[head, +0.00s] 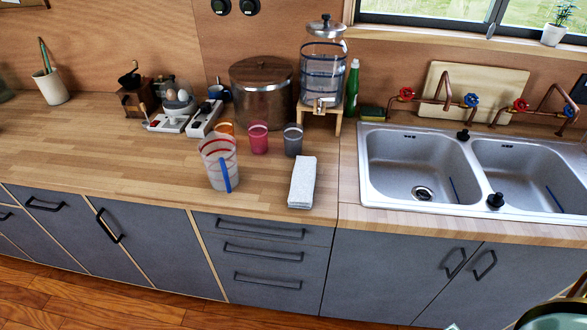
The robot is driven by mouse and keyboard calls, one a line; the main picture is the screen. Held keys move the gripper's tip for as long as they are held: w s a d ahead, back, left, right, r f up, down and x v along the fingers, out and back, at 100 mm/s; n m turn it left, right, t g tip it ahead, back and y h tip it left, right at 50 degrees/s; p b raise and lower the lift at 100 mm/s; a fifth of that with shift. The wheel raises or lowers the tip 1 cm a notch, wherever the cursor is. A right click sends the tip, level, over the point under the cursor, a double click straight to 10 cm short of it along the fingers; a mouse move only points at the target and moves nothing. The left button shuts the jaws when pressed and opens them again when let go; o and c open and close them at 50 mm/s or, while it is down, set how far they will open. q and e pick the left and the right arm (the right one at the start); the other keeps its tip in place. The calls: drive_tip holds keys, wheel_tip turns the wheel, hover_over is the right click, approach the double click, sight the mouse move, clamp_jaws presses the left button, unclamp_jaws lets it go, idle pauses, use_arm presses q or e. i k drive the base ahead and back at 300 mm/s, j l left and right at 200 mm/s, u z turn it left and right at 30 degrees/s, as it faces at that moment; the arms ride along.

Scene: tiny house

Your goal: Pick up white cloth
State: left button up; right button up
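A folded white cloth (302,183) lies flat on the wooden counter (110,160), close to the front edge and left of the sink. Nothing lies on top of it, and its top is fully visible in the head view. Neither of my grippers shows in the head view.
A striped clear glass (219,163) stands left of the cloth. Orange, red and grey cups (293,140) stand behind it, near a glass dispenser (323,75) on a wooden stand. A double sink (422,165) is at the right. The counter at the left front is clear.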

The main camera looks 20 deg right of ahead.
sight(303, 175)
drive_tip(key=i+j, duration=0.1)
drive_tip(key=j+z, duration=0.2)
drive_tip(key=z, duration=0.15)
drive_tip(key=i+j+z, duration=0.1)
drive_tip(key=z, duration=0.25)
drive_tip(key=j+z, duration=0.4)
drive_tip(key=l, duration=0.1)
